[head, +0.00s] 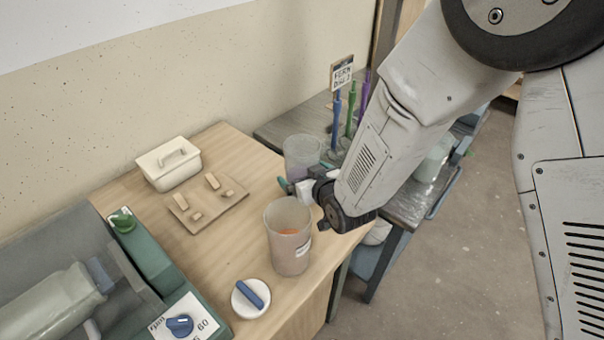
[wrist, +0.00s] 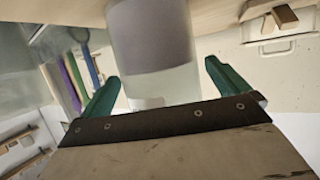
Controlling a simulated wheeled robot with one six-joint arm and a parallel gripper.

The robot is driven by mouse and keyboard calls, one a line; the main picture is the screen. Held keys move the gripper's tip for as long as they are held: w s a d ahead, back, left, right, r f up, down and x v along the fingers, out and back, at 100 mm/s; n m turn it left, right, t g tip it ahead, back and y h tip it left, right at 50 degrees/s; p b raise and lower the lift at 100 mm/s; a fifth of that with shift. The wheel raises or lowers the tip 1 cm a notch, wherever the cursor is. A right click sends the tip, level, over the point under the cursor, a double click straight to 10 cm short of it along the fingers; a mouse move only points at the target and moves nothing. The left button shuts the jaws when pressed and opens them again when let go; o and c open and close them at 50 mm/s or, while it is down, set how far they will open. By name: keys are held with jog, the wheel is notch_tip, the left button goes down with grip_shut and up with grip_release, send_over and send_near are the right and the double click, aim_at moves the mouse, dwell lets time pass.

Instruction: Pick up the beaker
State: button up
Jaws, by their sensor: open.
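Two clear containers stand on the wooden table in the head view. The farther one, a beaker (head: 301,152) with greyish-purple contents, stands upright near the table's back right. The nearer one, a cup (head: 289,243) with a label and something orange inside, stands in front of my gripper. My gripper (head: 296,186) is low beside the farther beaker and hides its lower part. In the wrist view, the beaker (wrist: 155,45) shows between the two green fingers of my gripper (wrist: 165,92). The fingers are apart, with gaps on both sides of it.
A white disc with a blue handle (head: 250,298) is at the front, beside a green machine (head: 140,255). Blue, green and purple tools (head: 350,115) stand behind on a grey table.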

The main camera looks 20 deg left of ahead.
jog(key=shift+w, duration=0.1)
jog(key=c, duration=1.5)
jog(key=shift+o, duration=0.2)
jog(key=shift+r, duration=0.25)
